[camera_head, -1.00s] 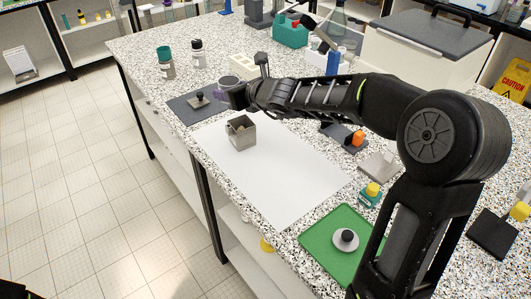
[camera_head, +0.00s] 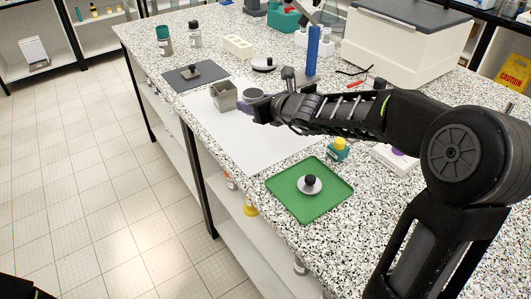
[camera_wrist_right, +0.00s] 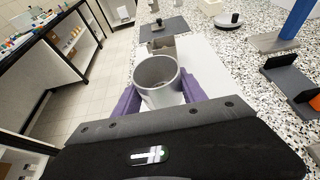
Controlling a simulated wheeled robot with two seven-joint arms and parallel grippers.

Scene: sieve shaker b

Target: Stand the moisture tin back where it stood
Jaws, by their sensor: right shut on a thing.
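The moisture tin appears to be the open, round grey metal cup (camera_wrist_right: 158,78) in the right wrist view. My right gripper (camera_wrist_right: 157,97) is shut on it, with a purple finger on each side of its wall. In the head view the tin (camera_head: 254,95) is upright over the white sheet (camera_head: 262,140), just right of an open square grey box (camera_head: 223,98). My right gripper (camera_head: 262,102) is partly hidden by its own wrist there. I cannot tell whether the tin touches the sheet. My left gripper is not in view.
A dark mat (camera_head: 180,82) with a small knobbed piece lies beyond the box. A green mat (camera_head: 330,198) with a knobbed disc (camera_head: 309,185) is in front. The sheet's near part is bare.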

